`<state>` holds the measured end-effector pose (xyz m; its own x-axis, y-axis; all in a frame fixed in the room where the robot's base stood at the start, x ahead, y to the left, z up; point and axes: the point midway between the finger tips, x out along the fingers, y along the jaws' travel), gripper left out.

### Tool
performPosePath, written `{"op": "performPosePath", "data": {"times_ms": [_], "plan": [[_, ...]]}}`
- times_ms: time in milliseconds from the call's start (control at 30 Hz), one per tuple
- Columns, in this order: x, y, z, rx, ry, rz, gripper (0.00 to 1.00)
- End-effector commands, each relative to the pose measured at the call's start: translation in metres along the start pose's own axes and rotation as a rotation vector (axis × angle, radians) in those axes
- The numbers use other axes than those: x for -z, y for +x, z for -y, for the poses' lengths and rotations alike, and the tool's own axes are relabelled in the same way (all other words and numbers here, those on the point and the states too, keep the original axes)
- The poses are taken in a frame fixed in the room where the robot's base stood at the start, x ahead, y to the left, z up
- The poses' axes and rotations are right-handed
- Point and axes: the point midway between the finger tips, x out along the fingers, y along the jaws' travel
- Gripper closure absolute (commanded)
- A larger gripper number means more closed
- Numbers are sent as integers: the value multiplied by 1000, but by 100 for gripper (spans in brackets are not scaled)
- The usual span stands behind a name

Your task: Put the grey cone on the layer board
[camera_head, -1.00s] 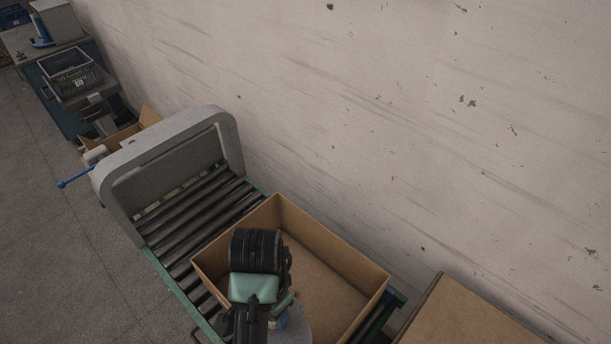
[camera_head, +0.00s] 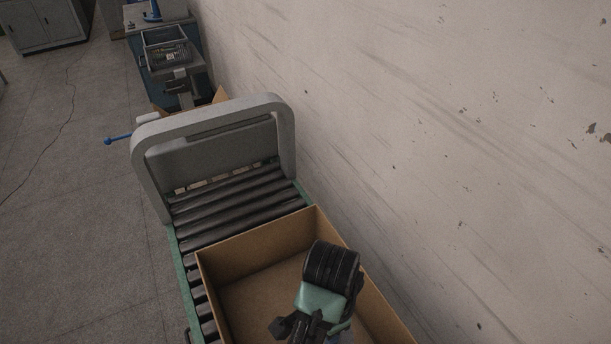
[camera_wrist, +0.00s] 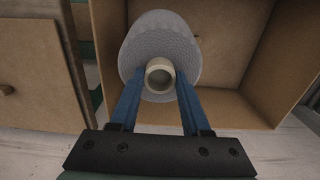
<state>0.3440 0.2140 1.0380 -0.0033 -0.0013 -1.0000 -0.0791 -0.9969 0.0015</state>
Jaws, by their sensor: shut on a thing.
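My gripper (camera_wrist: 160,78) shows two blue fingers in the wrist view, shut on the pale tube end of the grey cone (camera_wrist: 158,35). The cone has a patterned grey body that widens away from the fingers. It is held over the open cardboard box (camera_wrist: 237,45).
The box stands on a roller conveyor (camera_head: 235,205) with a grey arch (camera_head: 215,120) over it. A wall runs along the right. A flat brown surface (camera_wrist: 35,75) lies left of the box in the wrist view. Open floor (camera_head: 90,230) lies left of the conveyor.

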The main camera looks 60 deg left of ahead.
Motion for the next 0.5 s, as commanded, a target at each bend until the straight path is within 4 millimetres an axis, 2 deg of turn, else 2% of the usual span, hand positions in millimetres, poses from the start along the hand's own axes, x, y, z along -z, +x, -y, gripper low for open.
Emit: {"op": "performPosePath", "data": {"times_ms": [133, 300, 500], "plan": [[0, 15, 1, 0, -2, 0, 100], [0, 44, 0, -1, -1, 2, 100], [0, 63, 1, 2, -2, -1, 100]]}}
